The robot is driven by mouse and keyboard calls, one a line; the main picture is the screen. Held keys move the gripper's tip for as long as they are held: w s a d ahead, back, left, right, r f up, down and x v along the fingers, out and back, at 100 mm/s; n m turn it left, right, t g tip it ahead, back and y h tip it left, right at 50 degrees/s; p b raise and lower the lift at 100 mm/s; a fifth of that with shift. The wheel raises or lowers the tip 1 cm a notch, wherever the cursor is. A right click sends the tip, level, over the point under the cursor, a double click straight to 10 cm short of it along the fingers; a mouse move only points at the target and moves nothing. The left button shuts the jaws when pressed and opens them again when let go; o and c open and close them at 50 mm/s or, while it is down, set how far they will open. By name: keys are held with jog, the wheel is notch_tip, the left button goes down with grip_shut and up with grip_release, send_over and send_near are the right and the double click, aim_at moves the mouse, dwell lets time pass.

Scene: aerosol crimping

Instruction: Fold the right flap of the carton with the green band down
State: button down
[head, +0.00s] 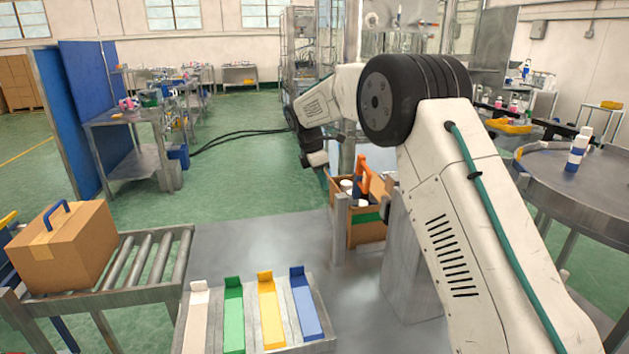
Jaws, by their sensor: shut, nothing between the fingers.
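The open carton with the green band (366,218) stands beyond the metal worktop, right of the picture's middle. White-topped items (347,186) and an orange upright piece (363,174) show inside or at its opening. Its right side is partly hidden by my arm and a grey metal block, so I cannot make out the right flap clearly. My gripper (323,177) hangs at the end of my bent arm, left of and slightly above the carton, apart from it. It is small and dark in the picture, with its fingers shut and empty.
A grey block (411,262) and a post (340,230) stand close to the carton. A tray with white, green, yellow and blue strips (233,312) lies in front. A closed carton (62,245) sits on the roller conveyor (150,262). A round table (590,190) is at right.

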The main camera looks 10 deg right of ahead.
jog(key=shift+d+r, duration=0.25)
jog(key=shift+d, duration=0.15)
jog(key=shift+d, duration=0.1)
jog(key=shift+d+r+y, duration=0.2)
jog(key=shift+y, duration=0.2)
